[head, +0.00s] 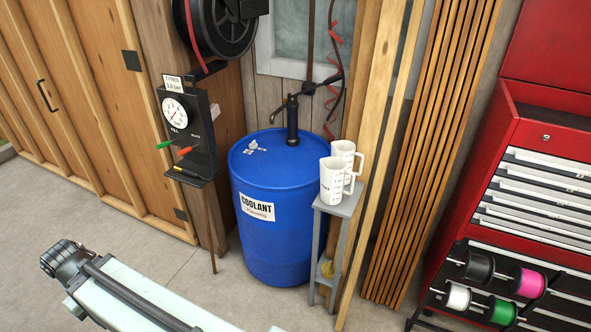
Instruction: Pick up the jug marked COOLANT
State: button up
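A blue drum (279,221) with a white label reading COOLANT stands on the floor near the wall, with a black hand pump (291,122) on its lid. Two white jugs with handles stand on a small grey stand to the right of the drum. The front jug (331,182) partly hides the rear jug (346,152). Markings on the jugs are too small to read. My arm reaches in at the lower left; the dark part at its end (66,258) is well away from the jugs, and I cannot make out its fingers.
The grey stand (339,208) is narrow. Upright planks (376,130) lean close to its right. A gauge panel (188,130) is left of the drum. A red tool cabinet (545,136) with spools is far right. The floor (110,225) at left is clear.

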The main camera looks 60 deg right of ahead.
aim_at(345, 150)
jog(key=i, duration=2.5)
jog(key=z, duration=3.85)
jog(key=i, duration=0.55)
jog(key=z, duration=0.15)
